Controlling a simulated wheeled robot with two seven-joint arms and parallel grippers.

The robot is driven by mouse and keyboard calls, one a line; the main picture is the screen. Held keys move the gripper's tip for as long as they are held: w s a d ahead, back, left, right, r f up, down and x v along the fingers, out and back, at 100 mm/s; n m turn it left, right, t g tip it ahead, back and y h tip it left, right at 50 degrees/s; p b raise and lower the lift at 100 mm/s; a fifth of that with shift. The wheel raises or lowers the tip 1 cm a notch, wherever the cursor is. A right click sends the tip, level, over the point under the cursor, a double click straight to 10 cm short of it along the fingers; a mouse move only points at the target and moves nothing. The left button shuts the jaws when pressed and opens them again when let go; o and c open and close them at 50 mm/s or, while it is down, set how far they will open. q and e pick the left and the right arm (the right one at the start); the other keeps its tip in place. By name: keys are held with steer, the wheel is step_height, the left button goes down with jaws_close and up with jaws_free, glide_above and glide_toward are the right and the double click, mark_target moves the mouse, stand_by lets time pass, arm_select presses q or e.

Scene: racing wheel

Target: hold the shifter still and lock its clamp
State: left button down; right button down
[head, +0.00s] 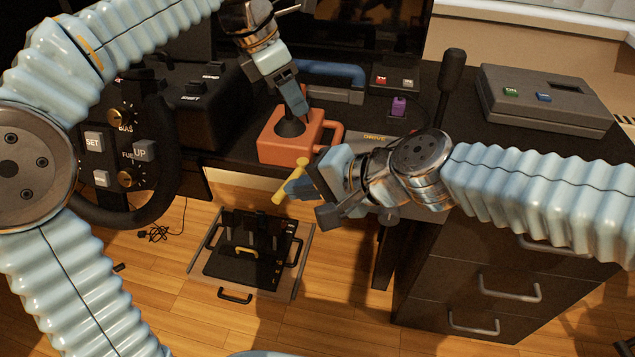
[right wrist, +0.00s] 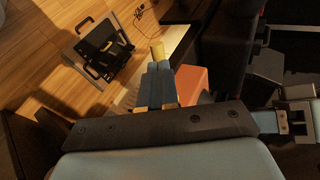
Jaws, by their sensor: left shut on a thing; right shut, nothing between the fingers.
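The shifter (head: 278,147) is an orange box with a black boot on top and an orange loop at its right side, at the front edge of the dark desk. My left gripper (head: 300,112) reaches down from above and is shut on the shifter's stick. The yellow clamp lever (head: 302,165) slants down below the shifter, in front of the desk edge. My right gripper (head: 291,187) is shut and empty, its fingertips close beside the lever; I cannot tell whether they touch. In the right wrist view the lever's tip (right wrist: 157,48) shows just beyond the fingers, the shifter (right wrist: 191,82) behind them.
A black steering wheel (head: 162,185) and button panel stand at left. A handbrake-like stick (head: 452,72) and a grey box (head: 545,98) are at the right of the desk. Pedals (head: 250,248) lie on the wooden floor below. A drawer cabinet (head: 480,275) stands at right.

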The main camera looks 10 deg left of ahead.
arm_select(q)
steer(key=shift+r, duration=0.1)
arm_select(e)
steer(key=shift+s+a+f, duration=0.1)
steer(key=shift+a, duration=0.5)
stand_by(0.4)
steer(key=shift+w+a, duration=0.15)
steer(key=shift+a, duration=0.6)
steer(key=shift+w+a, duration=0.1)
steer(key=shift+a, duration=0.6)
steer(key=shift+w+a, duration=1.55)
steer(key=shift+a, duration=0.2)
steer(key=shift+w, duration=0.15)
steer(key=shift+d, duration=0.15)
